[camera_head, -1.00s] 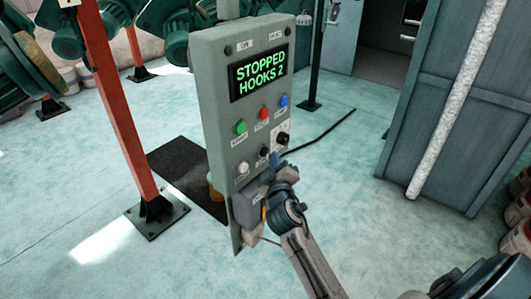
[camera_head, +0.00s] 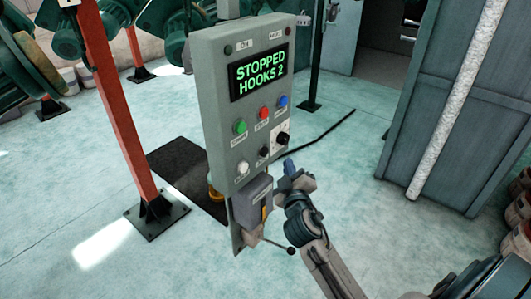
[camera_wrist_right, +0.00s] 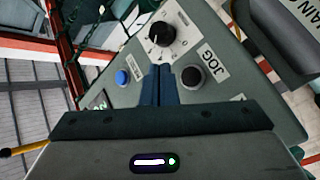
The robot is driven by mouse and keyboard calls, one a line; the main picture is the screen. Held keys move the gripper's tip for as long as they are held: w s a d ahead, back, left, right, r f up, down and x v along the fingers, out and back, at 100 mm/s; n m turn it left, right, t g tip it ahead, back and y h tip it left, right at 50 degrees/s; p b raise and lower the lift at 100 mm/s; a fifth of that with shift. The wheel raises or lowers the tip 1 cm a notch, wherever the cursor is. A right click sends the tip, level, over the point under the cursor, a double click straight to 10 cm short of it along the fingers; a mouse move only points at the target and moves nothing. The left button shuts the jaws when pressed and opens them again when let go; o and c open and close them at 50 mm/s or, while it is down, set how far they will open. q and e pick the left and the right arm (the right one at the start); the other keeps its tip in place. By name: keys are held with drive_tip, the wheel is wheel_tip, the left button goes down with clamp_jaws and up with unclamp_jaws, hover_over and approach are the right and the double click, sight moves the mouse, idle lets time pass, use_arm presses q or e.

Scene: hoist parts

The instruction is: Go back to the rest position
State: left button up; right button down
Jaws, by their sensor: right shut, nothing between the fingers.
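The grey control panel (camera_head: 245,110) stands in the middle of the head view, its screen (camera_head: 260,72) reading "STOPPED HOOKS 2". My right gripper (camera_head: 289,167) is just right of the panel's lower right edge, apart from the box below it. Its blue fingers also show in the right wrist view (camera_wrist_right: 158,85), pressed together with nothing between them. Beyond them in that view are a black rotary knob (camera_wrist_right: 161,34), a blue button (camera_wrist_right: 122,77) and a black button by a "JOG" label (camera_wrist_right: 192,76). My left gripper is not in view.
A grey box (camera_head: 252,200) hangs under the panel, with a black-balled lever (camera_head: 290,251) sticking out right, close to my right arm. An orange post (camera_head: 120,110) stands left. A grey cabinet (camera_head: 455,100) stands right. The floor between panel and cabinet is mostly clear.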

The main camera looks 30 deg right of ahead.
idle(0.6)
drive_tip(key=s+f+m+g+y, duration=0.1)
drive_tip(key=s+f+m+g, duration=0.3)
drive_tip(key=s+f, duration=0.45)
drive_tip(key=s+a+f+g+y, duration=0.2)
drive_tip(key=s+a+f+g, duration=0.1)
drive_tip(key=s, duration=0.4)
drive_tip(key=s+a+f+g+y, duration=0.2)
drive_tip(key=s+a+f+g, duration=0.15)
drive_tip(key=s, duration=0.45)
drive_tip(key=s+a+f+g+y, duration=0.2)
drive_tip(key=s+a+f+g, duration=0.1)
drive_tip(key=s, duration=0.4)
drive_tip(key=d+f+g+b, duration=0.1)
drive_tip(key=d+f+b, duration=0.1)
drive_tip(key=f, duration=1.5)
drive_tip(key=d+f+g+b, duration=0.1)
drive_tip(key=d+f, duration=0.1)
drive_tip(key=f, duration=1.6)
drive_tip(key=s+f+b, duration=0.2)
drive_tip(key=s+f, duration=1.6)
drive_tip(key=f, duration=0.2)
drive_tip(key=shift+d+f+m+g+b, duration=0.35)
drive_tip(key=shift+m, duration=0.05)
